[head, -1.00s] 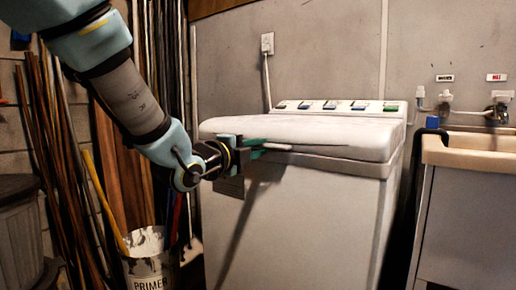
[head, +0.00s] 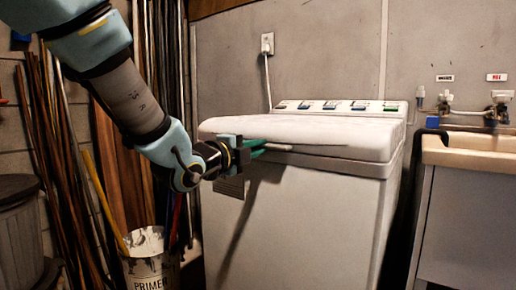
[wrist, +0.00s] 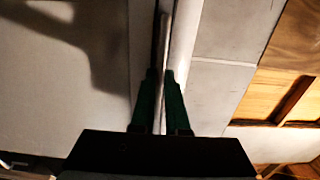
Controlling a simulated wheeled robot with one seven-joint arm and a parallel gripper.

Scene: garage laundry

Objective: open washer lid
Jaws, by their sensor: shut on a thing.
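The white top-loading washer (head: 320,215) stands in the middle of the head view. Its lid (head: 300,130) lies flat and looks closed. My gripper (head: 275,147) reaches in from the left to the lid's front edge. Its green fingers are shut on the lid's edge. In the wrist view the fingers (wrist: 161,78) stand on either side of a thin pale strip, the lid's edge (wrist: 164,50). The exact contact at the fingertips is partly hidden in the head view.
A primer bucket (head: 150,265) stands left of the washer, before leaning poles and boards (head: 110,175). A grey bin (head: 20,230) is at far left. A sink (head: 470,150) with taps stands close at right. The wall behind the lid has an outlet (head: 267,43) and cord.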

